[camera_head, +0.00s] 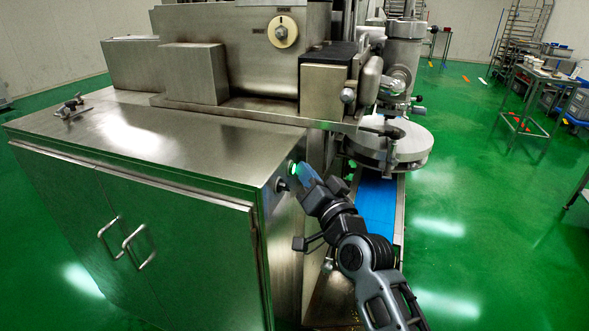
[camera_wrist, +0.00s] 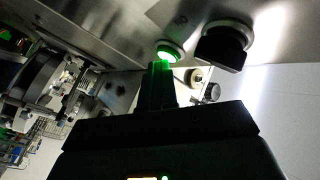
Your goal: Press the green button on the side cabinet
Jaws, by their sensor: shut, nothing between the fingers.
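The green button (camera_wrist: 170,50) is lit and set in the steel side panel of the cabinet in the wrist view. It also shows as a small green glow (camera_head: 292,168) at the cabinet's right side in the head view. The steel side cabinet (camera_head: 140,140) fills the left of the head view. My gripper (camera_wrist: 162,68) is shut and empty. Its fingertips are right at the lower edge of the button in the wrist view and tinted green. I cannot tell whether they touch it. In the head view, my gripper (camera_head: 304,174) points at the button.
A black knob (camera_wrist: 224,46) sits right beside the button in the wrist view. A blue conveyor belt (camera_head: 376,205) runs beside the cabinet, under a round steel machine part (camera_head: 400,148). Open green floor (camera_head: 470,220) lies to the right, with a cart (camera_head: 540,80) at the far right.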

